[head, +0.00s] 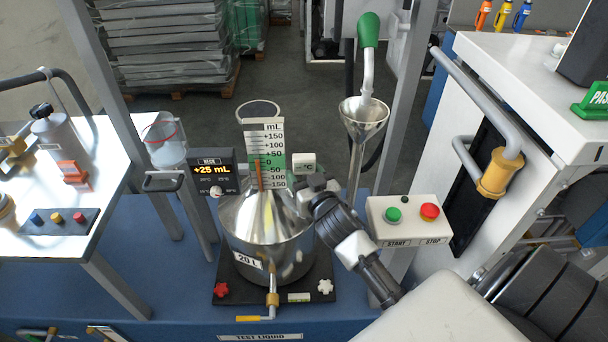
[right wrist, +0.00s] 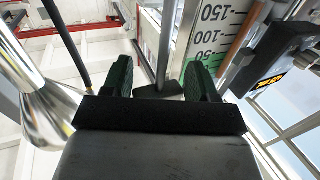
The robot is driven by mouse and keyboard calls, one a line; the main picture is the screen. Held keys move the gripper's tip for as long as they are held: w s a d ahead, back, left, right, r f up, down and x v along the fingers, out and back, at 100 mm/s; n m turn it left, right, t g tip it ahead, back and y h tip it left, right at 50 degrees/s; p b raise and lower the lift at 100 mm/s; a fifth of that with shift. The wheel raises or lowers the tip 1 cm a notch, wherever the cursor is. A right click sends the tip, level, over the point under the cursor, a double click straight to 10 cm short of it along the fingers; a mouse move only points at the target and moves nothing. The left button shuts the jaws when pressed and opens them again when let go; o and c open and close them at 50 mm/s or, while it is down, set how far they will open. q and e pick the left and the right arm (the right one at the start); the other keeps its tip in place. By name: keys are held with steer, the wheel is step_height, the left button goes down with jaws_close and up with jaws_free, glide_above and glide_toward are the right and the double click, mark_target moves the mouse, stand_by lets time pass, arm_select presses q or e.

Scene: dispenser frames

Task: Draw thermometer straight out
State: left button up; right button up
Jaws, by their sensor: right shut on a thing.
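The thermometer, a small white box marked °C (head: 304,162), shows just right of the measuring scale at the neck of the steel 20 L vessel (head: 262,240). My right gripper (head: 312,183) is right beneath the box, beside the vessel's neck, shut on the thermometer. In the right wrist view, the two dark green fingers (right wrist: 160,82) stand either side of a dark part, with a thin grey rod beyond it. The fingers hide the exact grip, and I cannot tell how deep the stem sits. My left gripper is not in view.
A steel funnel (head: 362,118) rises at the right behind. The START/STOP box (head: 408,218) is right of my forearm.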

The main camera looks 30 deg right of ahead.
mark_target(306, 161)
steer(key=shift+r+p, duration=2.45)
steer(key=shift+r, duration=0.25)
steer(key=shift+c, duration=0.4)
